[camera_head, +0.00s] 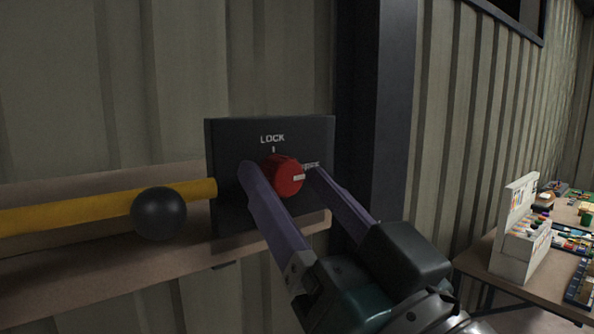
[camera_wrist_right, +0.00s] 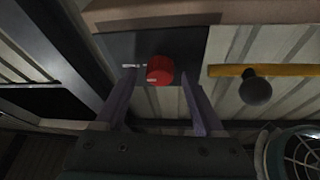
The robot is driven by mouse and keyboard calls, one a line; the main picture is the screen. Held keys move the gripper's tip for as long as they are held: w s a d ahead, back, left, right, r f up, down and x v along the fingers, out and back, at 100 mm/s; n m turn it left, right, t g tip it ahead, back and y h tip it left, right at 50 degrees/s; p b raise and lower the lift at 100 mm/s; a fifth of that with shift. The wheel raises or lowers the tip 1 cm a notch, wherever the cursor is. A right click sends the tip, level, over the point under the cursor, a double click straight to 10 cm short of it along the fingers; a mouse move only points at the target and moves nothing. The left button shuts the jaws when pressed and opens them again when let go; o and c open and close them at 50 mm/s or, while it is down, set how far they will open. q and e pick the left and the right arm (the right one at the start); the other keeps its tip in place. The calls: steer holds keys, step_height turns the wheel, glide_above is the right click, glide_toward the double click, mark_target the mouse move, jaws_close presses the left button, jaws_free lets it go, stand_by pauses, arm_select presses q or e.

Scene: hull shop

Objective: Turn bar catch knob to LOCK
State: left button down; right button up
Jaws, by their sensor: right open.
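The red knob (camera_head: 286,177) sits on a dark catch plate (camera_head: 232,140) on the wall. The word LOCK is above it, and another label to its right is partly hidden. The white mark on the knob points right, toward that label. My right gripper (camera_head: 280,168) is open, with one purple finger on each side of the knob; I cannot tell whether either touches it. In the right wrist view the knob (camera_wrist_right: 160,69) shows between the fingers (camera_wrist_right: 158,72). A yellow bar (camera_head: 100,201) with a black ball (camera_head: 159,213) reaches the plate's left side. My left gripper is not in view.
A brown ledge (camera_head: 60,275) runs along the ribbed wall behind the bar. A dark post (camera_head: 382,120) stands just right of the plate. A bench (camera_head: 480,262) with a white box (camera_head: 515,232) and small items is at the far right.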

steer(key=shift+c, duration=0.4)
jaws_close()
